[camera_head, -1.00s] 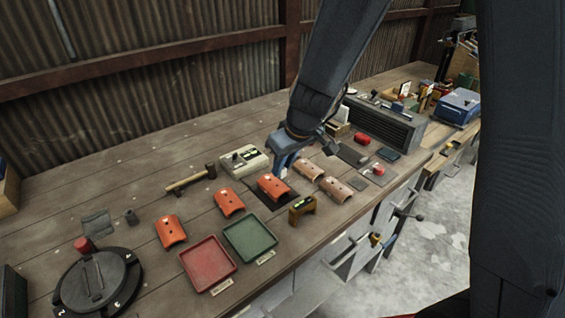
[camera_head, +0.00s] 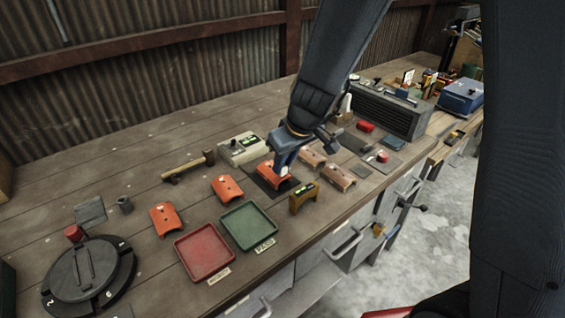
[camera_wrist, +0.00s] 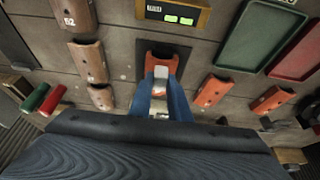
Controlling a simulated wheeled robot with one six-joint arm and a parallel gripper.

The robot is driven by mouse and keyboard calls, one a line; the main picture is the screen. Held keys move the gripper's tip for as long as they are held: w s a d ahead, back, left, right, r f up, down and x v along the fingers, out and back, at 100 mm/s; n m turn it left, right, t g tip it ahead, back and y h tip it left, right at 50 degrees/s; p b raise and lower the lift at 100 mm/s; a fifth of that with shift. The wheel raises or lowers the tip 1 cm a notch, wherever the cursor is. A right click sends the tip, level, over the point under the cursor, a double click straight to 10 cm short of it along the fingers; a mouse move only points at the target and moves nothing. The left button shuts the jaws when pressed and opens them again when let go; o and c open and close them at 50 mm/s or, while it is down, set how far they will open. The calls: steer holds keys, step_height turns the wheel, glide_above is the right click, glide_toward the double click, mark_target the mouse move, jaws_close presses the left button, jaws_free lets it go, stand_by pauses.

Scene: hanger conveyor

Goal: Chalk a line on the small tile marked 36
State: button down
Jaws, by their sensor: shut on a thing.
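My gripper (camera_head: 281,168) points down over an orange arched tile (camera_head: 266,175) lying on a dark mat (camera_head: 289,185). In the wrist view, its blue fingers (camera_wrist: 162,82) are shut on a small whitish piece (camera_wrist: 160,87) that looks like chalk. Its tip is at or just above the tile (camera_wrist: 160,53); I cannot tell if they touch. The fingers hide part of the tile, and I cannot read its number. Two more orange tiles (camera_head: 227,187) (camera_head: 166,218) lie to the left. Brownish tiles (camera_head: 338,177) lie to the right; one (camera_wrist: 72,14) seems marked 52.
A brass-coloured box with a green display (camera_head: 303,196) stands in front of the mat. A green tray (camera_head: 248,226) and a red tray (camera_head: 204,252) lie at front left. A hammer (camera_head: 188,167) and a pale device (camera_head: 241,149) are behind. A black round turntable (camera_head: 88,275) is far left.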

steer(key=shift+f+b, duration=0.65)
steer(key=shift+b, duration=0.1)
stand_by(1.0)
steer(key=shift+w+a, duration=0.15)
steer(key=shift+w, duration=0.05)
steer(key=shift+w+a, duration=0.3)
steer(key=shift+w, duration=0.1)
steer(key=shift+s+d, duration=0.1)
steer(key=shift+s, duration=0.05)
stand_by(0.4)
steer(key=shift+s+d+b, duration=0.35)
steer(key=shift+s+b, duration=0.1)
steer(key=shift+s, duration=0.05)
stand_by(0.4)
